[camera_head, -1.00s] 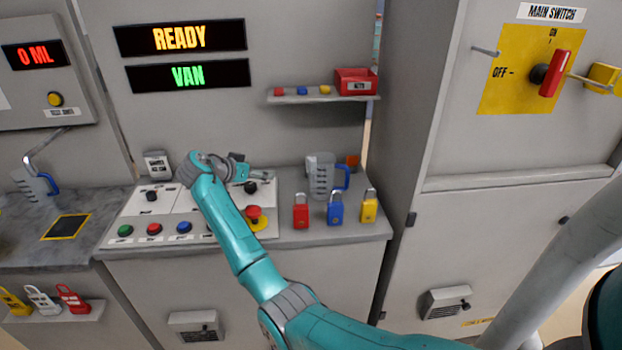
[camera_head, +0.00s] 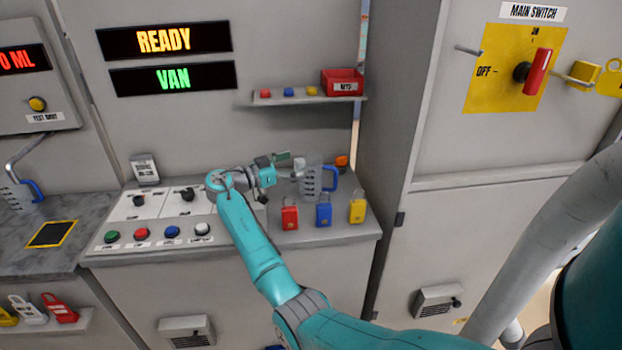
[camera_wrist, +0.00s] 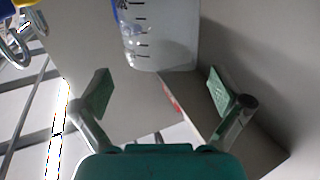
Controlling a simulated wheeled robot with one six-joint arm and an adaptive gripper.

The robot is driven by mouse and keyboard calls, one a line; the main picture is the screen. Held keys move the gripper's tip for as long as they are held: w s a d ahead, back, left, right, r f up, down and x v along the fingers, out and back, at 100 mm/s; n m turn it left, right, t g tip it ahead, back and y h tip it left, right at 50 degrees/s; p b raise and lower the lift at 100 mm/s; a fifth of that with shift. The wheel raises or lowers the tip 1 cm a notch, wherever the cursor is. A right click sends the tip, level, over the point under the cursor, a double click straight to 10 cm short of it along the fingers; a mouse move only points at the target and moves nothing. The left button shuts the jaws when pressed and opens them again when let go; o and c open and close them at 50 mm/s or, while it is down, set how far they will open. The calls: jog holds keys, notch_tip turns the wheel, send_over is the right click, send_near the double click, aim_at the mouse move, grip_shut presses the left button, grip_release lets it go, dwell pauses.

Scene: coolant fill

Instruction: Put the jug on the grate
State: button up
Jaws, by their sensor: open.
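A clear measuring jug with a blue handle (camera_head: 315,182) stands upright at the right end of the console, behind the padlocks. It also shows in the wrist view (camera_wrist: 158,40), ahead of my fingers, with dark graduation marks. My gripper (camera_head: 290,166) is just left of this jug, open and empty. In the wrist view its two fingers (camera_wrist: 160,92) are spread apart, with the jug beyond their tips. A second blue-handled jug (camera_head: 22,194) stands under a spout at the far left. A dark yellow-edged rectangle (camera_head: 52,234) lies on the left counter; I cannot tell whether it is the grate.
Red (camera_head: 290,216), blue (camera_head: 324,213) and yellow (camera_head: 357,209) padlocks stand in front of the near jug. A small shelf (camera_head: 310,98) with a red box (camera_head: 342,82) is above it. An orange object (camera_head: 342,162) is behind it. Buttons and knobs fill the console's left.

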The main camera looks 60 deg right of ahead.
aim_at(311, 159)
jog(key=shift+f+x, duration=0.15)
jog(key=shift+x, duration=1.25)
jog(key=shift+f+x, duration=0.15)
jog(key=shift+x, duration=1.2)
jog(key=c, duration=1.6)
